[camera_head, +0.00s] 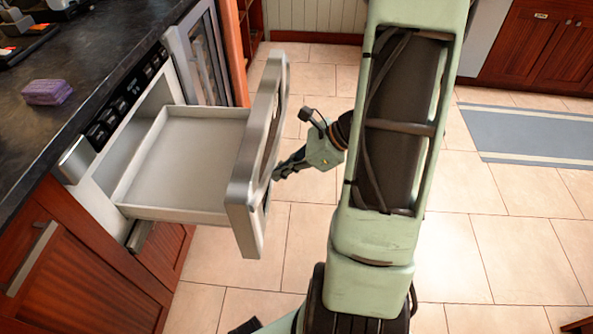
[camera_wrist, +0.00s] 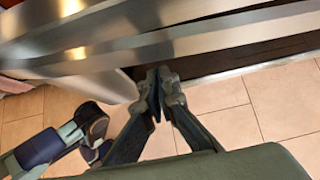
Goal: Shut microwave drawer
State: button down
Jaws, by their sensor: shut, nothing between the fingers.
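The microwave drawer (camera_head: 185,155) is pulled well out from the counter in the head view, and its tray is empty. Its thick metal front (camera_head: 258,160) stands upright, with a handle along the outer face. My gripper (camera_head: 277,175) is at the outer side of that front, near its lower middle. In the wrist view the shut, empty fingertips (camera_wrist: 158,75) are at the lower edge of the metal drawer front (camera_wrist: 130,40). I cannot tell whether they touch it.
A dark countertop (camera_head: 60,70) with a purple sponge (camera_head: 47,92) runs along the left. Red-brown cabinets (camera_head: 85,270) are below it. The tiled floor (camera_head: 500,220) is open to the right, with a blue-grey rug (camera_head: 530,133) farther back.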

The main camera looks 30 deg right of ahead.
jog(key=shift+w+a, duration=0.3)
jog(key=shift+a, duration=0.1)
jog(key=shift+w+a, duration=0.1)
jog(key=w+a, duration=1)
jog(key=a, duration=0.5)
jog(key=w+a+p, duration=0.1)
jog(key=w+a, duration=0.9)
jog(key=a, duration=0.5)
jog(key=shift+w+a+r, duration=0.15)
jog(key=shift+w+a, duration=0.05)
jog(key=shift+a+r, duration=0.1)
